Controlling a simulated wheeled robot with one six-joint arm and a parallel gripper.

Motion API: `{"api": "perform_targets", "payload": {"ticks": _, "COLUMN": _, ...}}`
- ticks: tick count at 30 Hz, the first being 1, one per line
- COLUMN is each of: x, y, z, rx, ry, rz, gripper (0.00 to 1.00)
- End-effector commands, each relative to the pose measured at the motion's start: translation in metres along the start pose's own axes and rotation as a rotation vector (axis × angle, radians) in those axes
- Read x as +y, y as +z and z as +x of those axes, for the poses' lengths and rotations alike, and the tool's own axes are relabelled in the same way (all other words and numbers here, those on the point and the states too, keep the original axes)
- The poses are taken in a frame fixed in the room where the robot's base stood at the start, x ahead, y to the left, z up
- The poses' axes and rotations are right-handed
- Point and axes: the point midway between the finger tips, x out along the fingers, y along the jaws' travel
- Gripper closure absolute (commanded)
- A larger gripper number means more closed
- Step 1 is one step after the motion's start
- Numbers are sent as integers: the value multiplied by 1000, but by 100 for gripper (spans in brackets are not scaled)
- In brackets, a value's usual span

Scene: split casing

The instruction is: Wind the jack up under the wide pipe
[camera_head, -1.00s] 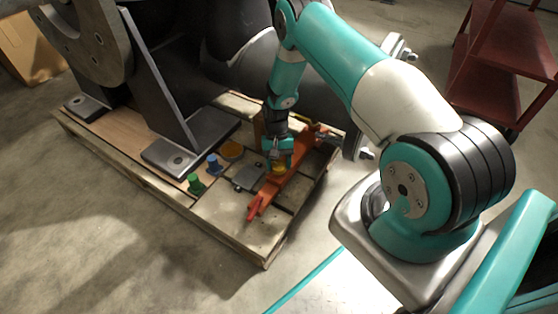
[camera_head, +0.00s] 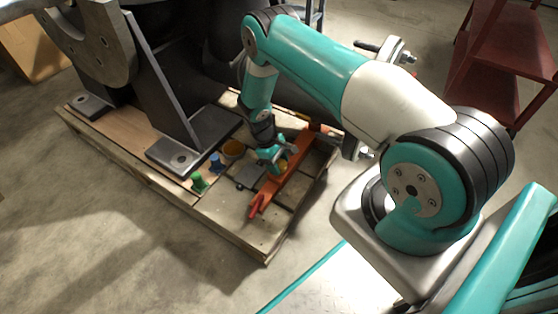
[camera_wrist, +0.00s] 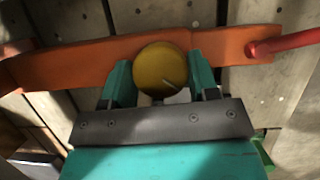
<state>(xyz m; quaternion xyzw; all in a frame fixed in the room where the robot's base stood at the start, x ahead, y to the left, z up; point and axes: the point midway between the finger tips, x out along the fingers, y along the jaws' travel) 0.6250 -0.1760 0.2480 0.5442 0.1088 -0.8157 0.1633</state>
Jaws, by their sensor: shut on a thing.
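The orange bar (camera_head: 286,183), which looks like part of the jack, lies across the pallet; it also shows in the wrist view (camera_wrist: 232,46). A red rod (camera_wrist: 287,42) joins its right end there. A yellow round knob (camera_wrist: 160,68) sits at the bar and also shows in the head view (camera_head: 282,166). My gripper (camera_wrist: 160,88) is shut on the yellow knob, with one teal finger on each side. In the head view my gripper (camera_head: 275,160) is tilted. The wide dark pipe (camera_head: 310,98) lies behind, partly hidden by my arm. I cannot tell whether the jack touches it.
The wooden pallet (camera_head: 240,225) carries a grey steel stand (camera_head: 172,150) on the left. A green piece (camera_head: 199,182), a blue piece (camera_head: 216,163), an orange cup-like piece (camera_head: 232,149) and a dark plate (camera_head: 250,176) lie close left of my gripper. A red cart (camera_head: 490,85) stands at the right.

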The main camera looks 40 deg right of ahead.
Motion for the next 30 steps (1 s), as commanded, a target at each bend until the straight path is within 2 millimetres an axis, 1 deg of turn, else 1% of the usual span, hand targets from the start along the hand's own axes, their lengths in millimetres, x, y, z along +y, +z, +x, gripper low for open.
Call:
{"api": "perform_targets", "payload": {"ticks": 1, "x": 0, "y": -1, "z": -2, "rx": 5, "ry": 19, "rz": -41, "gripper": 69}}
{"api": "perform_targets", "payload": {"ticks": 9, "x": -1, "y": -1, "z": -3, "rx": 5, "ry": 117, "rz": -276, "gripper": 69}}
{"api": "perform_targets", "payload": {"ticks": 18, "x": -2, "y": -1, "z": -2, "rx": 5, "ry": 208, "rz": -492, "gripper": 69}}
{"api": "perform_targets", "payload": {"ticks": 24, "x": -2, "y": -1, "z": -2, "rx": 6, "ry": 248, "rz": -587, "gripper": 69}}
{"api": "perform_targets", "payload": {"ticks": 30, "x": -1, "y": -1, "z": -1, "rx": 6, "ry": 269, "rz": -637, "gripper": 69}}
